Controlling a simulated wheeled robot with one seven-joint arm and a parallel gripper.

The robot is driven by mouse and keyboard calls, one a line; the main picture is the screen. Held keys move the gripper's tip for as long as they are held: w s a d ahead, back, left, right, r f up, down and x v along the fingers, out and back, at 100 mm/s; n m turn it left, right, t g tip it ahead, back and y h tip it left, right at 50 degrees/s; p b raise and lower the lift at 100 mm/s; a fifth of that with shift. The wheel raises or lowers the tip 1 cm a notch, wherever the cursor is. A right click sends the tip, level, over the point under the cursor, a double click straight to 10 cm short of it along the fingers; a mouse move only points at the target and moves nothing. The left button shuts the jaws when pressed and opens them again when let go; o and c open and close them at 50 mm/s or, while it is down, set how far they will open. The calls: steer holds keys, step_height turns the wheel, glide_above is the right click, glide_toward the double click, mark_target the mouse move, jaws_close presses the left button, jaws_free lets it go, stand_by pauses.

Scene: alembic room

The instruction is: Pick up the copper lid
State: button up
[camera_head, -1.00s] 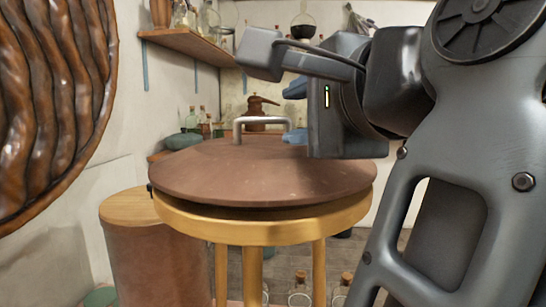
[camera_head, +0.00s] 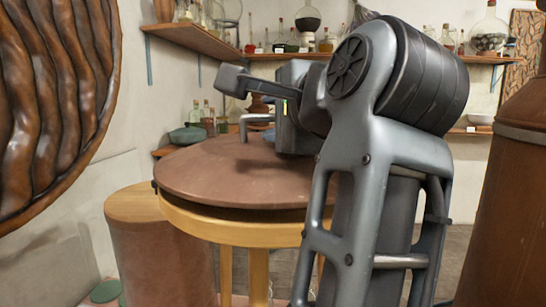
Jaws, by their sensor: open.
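The copper lid (camera_head: 215,178) is a wide, shallow reddish-brown disc lying on a round wooden stand (camera_head: 240,232). Its metal handle (camera_head: 243,126) rises near the far side of the lid. My gripper (camera_head: 262,136) is above the lid, close to the right of the handle. Blue parts of it show beside the handle, but my wrist and arm hide most of it. It is open, and I see nothing held. Whether a finger touches the handle cannot be told.
A wooden-topped round container (camera_head: 150,205) stands left of the stand. A large carved wooden piece (camera_head: 50,95) fills the left edge. A big copper vessel (camera_head: 510,200) stands at the right. Shelves with bottles (camera_head: 185,40) line the back walls.

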jaws_close()
stand_by(1.3)
